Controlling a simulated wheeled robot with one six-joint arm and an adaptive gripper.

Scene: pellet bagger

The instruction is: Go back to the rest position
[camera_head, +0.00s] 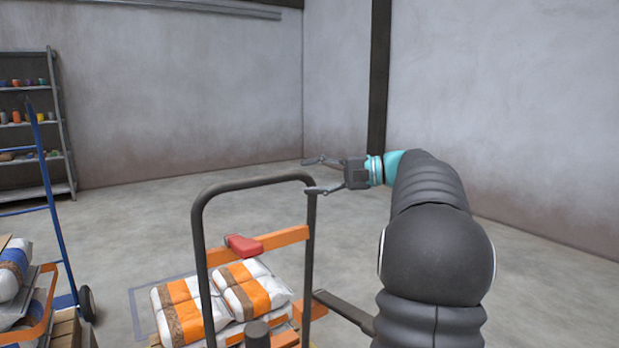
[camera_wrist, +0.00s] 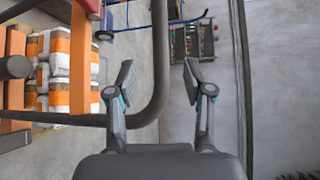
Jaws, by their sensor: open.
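My gripper (camera_head: 318,175) is open in the head view, its two fingers spread and pointing left. It is at the upper right corner of a black tubular handle frame (camera_head: 201,250). The lower finger overlaps the handle's right upright in this view; I cannot tell whether they touch. The black handle (camera_wrist: 159,60) curves close by the left finger there.
White and orange bags (camera_head: 254,290) lie behind the handle, with a red object (camera_head: 243,245) by the orange crossbar (camera_head: 285,237). A blue hand truck (camera_head: 52,200) stands left. A shelf rack (camera_head: 62,125) stands at the back left. Open floor (camera_head: 150,215) lies between.

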